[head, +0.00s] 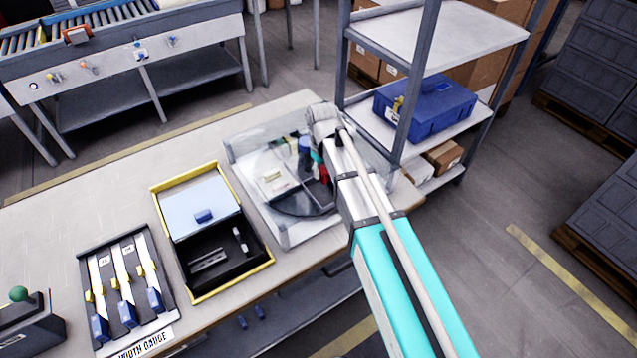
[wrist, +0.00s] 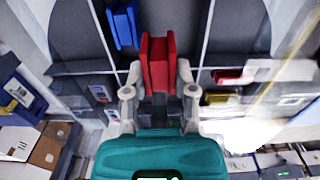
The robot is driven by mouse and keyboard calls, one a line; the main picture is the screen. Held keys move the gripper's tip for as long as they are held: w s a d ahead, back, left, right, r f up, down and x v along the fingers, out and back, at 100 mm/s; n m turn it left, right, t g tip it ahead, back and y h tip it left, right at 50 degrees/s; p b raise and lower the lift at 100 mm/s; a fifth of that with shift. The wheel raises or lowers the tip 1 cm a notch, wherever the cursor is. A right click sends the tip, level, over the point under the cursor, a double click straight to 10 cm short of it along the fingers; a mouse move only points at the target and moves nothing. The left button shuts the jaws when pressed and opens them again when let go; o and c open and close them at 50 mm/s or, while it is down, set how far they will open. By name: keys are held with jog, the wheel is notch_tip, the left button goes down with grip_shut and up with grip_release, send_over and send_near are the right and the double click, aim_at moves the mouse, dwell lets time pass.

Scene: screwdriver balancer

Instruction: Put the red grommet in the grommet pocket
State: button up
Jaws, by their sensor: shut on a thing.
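My gripper (wrist: 158,80) is shut on the red grommet (wrist: 158,58), a red, blocky piece held upright between the two fingers in the wrist view. Dark grey compartments separated by pale dividers lie beyond it, and a blue piece (wrist: 123,25) is just to its left. In the head view my gripper is mostly hidden behind my arm, above the right part of a clear-walled case (head: 290,238) with a dark round tray (head: 292,207) inside. A bit of red (head: 323,173) shows there beside my arm. I cannot tell which compartment is the grommet pocket.
Another red piece (wrist: 228,75) and a yellow piece (wrist: 219,98) lie right of the gripper. The case's clear walls stand close around it. A yellow-rimmed box (head: 230,270) and a width gauge (head: 125,285) stand left on the bench. A shelf rack (head: 440,40) stands behind.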

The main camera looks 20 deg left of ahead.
aim_at(320, 185)
jog(key=shift+w+a+f+b, duration=0.25)
jog(key=shift+w+f+b, duration=0.15)
jog(key=shift+f, duration=0.25)
jog(key=shift+w+f, duration=0.1)
jog(key=shift+w+a+f+b, duration=0.25)
jog(key=shift+w+f+b, duration=0.1)
jog(key=shift+f+b, duration=1.55)
jog(key=shift+b, duration=0.05)
jog(key=shift+f, duration=0.15)
jog(key=o, duration=0.9)
jog(key=shift+o, duration=0.2)
